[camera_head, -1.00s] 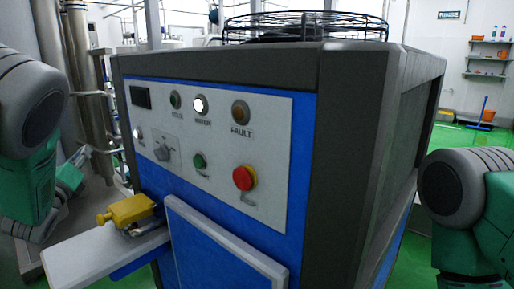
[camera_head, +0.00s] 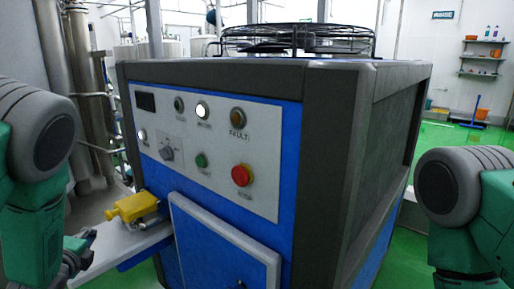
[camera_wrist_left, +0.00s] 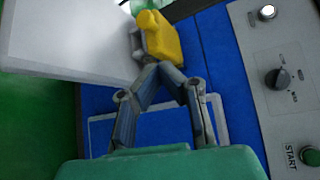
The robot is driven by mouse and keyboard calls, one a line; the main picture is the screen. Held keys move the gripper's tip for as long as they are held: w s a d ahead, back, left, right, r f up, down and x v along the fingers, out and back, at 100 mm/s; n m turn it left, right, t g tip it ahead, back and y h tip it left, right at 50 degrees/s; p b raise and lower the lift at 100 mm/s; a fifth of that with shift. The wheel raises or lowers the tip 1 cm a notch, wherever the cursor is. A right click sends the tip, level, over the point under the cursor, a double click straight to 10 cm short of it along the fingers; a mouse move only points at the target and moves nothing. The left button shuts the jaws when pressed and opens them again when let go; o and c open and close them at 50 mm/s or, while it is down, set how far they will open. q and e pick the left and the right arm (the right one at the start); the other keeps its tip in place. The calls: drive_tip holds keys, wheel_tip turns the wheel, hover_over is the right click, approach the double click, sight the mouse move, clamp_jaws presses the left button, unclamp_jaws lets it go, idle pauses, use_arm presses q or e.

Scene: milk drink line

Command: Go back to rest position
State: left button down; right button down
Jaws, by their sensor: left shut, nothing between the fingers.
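My left gripper (camera_head: 84,243) is low at the left in the head view, in front of the white panel (camera_head: 120,248) that juts out from the blue machine. In the left wrist view its two fingers (camera_wrist_left: 158,68) meet at the tips and hold nothing. A yellow padlock-like piece (camera_head: 134,207) sits at the panel's inner end. It also shows in the left wrist view (camera_wrist_left: 160,38), just beyond the fingertips; I cannot tell how far apart they are. My right arm is at the right edge of the head view, but its gripper is not in view.
The blue and grey machine (camera_head: 340,170) fills the middle, close in front. Its control panel (camera_head: 205,150) has a lit white lamp (camera_head: 202,111) and a red button (camera_head: 241,175). A blue door (camera_head: 222,245) is below. Pipes (camera_head: 90,110) stand behind at left. Green floor shows at right.

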use_arm(q)
drive_tip(key=s+d+f+n+g+h+p, duration=0.1)
drive_tip(key=s+d+f+n+g+p, duration=0.1)
drive_tip(key=s+d+f+n+g, duration=0.45)
drive_tip(key=s+d+f+n+g+p, duration=0.15)
drive_tip(key=s+f+n, duration=0.4)
drive_tip(key=s, duration=0.75)
drive_tip(key=s+d+f+n+g+h+p, duration=0.1)
drive_tip(key=s+d+n+g, duration=0.2)
drive_tip(key=s, duration=0.6)
drive_tip(key=s+d+f+n+g+h+p, duration=0.1)
drive_tip(key=s+d+f+n+g, duration=0.1)
drive_tip(key=s, duration=0.8)
drive_tip(key=shift+s+d+n+g, duration=0.2)
drive_tip(key=shift+d+n+g, duration=0.55)
drive_tip(key=shift+d, duration=0.2)
drive_tip(key=shift+w+f, duration=0.1)
